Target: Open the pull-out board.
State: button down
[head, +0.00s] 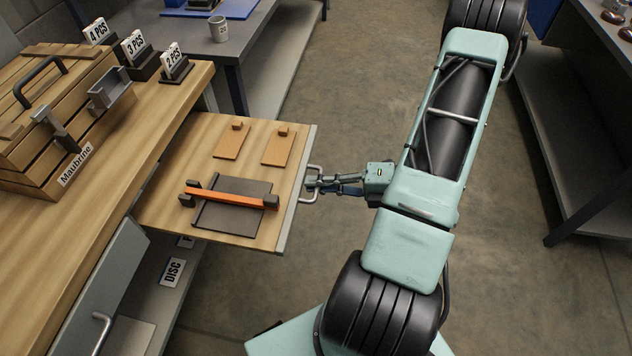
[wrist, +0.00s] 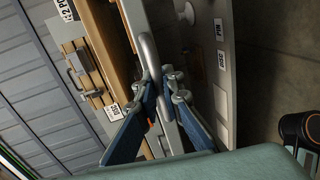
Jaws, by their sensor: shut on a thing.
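The pull-out board (head: 165,208) is a light wooden panel that stands well out from the workbench at the left in the head view. It has a grey front edge with a metal bar handle (head: 311,194). My gripper (head: 312,182) is at this handle, with its fingers closed around the bar. In the wrist view the fingers (wrist: 163,82) meet at the grey handle (wrist: 147,55). The board carries a dark plate (head: 222,224) with an orange bar (head: 235,199) across it, and two small wooden blocks with pegs (head: 232,143). The exact finger contact is partly hidden.
A slatted wooden case (head: 60,130) and signs such as "2 PCS" (head: 174,58) stand on the workbench (head: 60,250). A grey cabinet door (head: 100,290) with a handle stands below left. Another table (head: 590,90) is at the right. Open floor (head: 340,80) lies between.

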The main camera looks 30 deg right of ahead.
jog(key=c, duration=2.3)
grip_release()
jog(key=shift+c, duration=0.2)
jog(key=v, duration=1.2)
